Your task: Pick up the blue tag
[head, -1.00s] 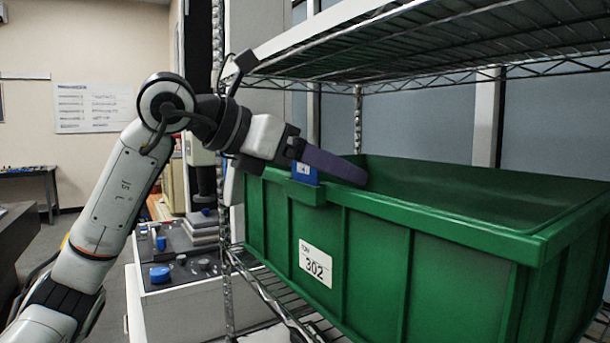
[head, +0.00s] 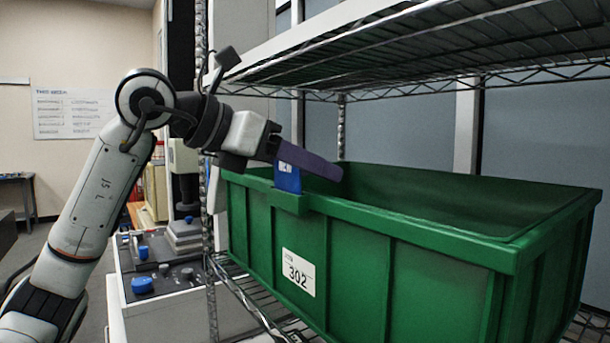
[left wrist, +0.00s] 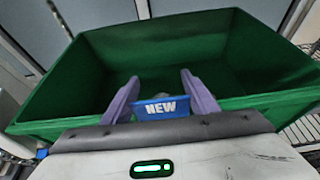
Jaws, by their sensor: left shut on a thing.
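The blue tag (head: 287,178) stands upright at the near rim of the green bin, just above a small green holder (head: 288,201) on the bin's outer wall. Its lower edge is at the holder's top; I cannot tell whether it is fully clear. In the left wrist view the tag (left wrist: 161,108) reads "NEW" and sits between the two purple fingers. My left gripper (head: 334,172) is shut on the tag, its fingertips reaching over the rim into the bin; it also shows in the left wrist view (left wrist: 160,78). My right gripper is not in view.
The green bin (head: 410,262), labelled 302, stands on a wire rack. An upper wire shelf (head: 450,65) hangs above it, and a rack post (head: 341,128) stands behind. A grey-topped bench (head: 150,284) with blue knobs is at lower left.

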